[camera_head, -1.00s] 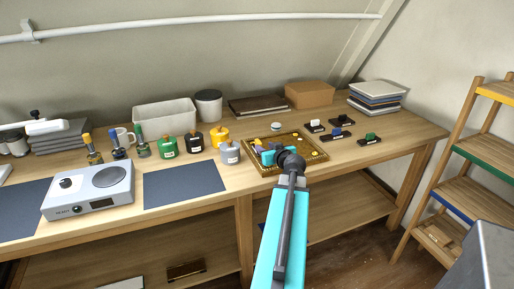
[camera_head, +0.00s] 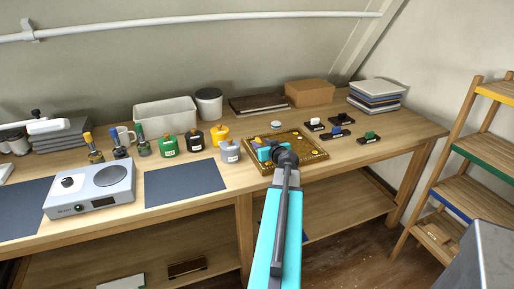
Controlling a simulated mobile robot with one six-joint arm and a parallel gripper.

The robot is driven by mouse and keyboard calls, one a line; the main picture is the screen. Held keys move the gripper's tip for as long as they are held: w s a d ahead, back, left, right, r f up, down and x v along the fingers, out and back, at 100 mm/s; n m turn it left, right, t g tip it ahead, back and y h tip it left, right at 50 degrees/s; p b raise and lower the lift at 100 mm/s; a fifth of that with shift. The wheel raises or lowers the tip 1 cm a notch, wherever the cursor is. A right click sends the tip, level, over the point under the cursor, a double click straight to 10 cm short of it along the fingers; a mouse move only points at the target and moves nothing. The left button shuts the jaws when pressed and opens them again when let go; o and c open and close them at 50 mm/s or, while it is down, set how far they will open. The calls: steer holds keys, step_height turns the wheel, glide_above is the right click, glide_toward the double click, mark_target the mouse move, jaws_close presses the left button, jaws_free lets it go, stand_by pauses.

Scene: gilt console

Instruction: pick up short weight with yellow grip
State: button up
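The ornate gilt tray (camera_head: 316,146) lies on the wooden bench, right of centre. My gripper (camera_head: 264,150), with teal parts, is low over the tray's left half. Small pieces, one of them yellowish (camera_head: 257,140), show just beyond it, too small to identify. My wrist and gripper hide part of the tray, and I cannot see the fingertips clearly or whether anything is between them. A taller brass piece with a yellow grip (camera_head: 88,139) stands at the far left, behind the scale.
A scale (camera_head: 90,192) sits beside a dark mat (camera_head: 185,182). Several small dark blocks (camera_head: 333,134) lie right of the tray.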

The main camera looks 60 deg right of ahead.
mark_target(258, 139)
steer(key=shift+p+x, duration=0.8)
steer(key=shift+x, duration=1.4)
steer(key=shift+a+f, duration=0.1)
jaws_close()
steer(key=shift+r+b, duration=0.5)
steer(key=shift+r, duration=1.2)
steer(key=s+a+b, duration=0.1)
steer(key=s, duration=0.2)
steer(key=s+a+b, duration=0.1)
steer(key=s+a, duration=0.1)
steer(key=s, duration=0.1)
steer(key=s+a+b, duration=0.2)
steer(key=s, duration=0.2)
steer(key=shift+a+r, duration=0.1)
steer(key=shift+r, duration=0.3)
steer(key=s+a+b, duration=0.1)
steer(key=s+b, duration=0.1)
steer(key=b, duration=0.1)
steer(key=shift+r+b, duration=0.1)
steer(key=shift+b, duration=1.45)
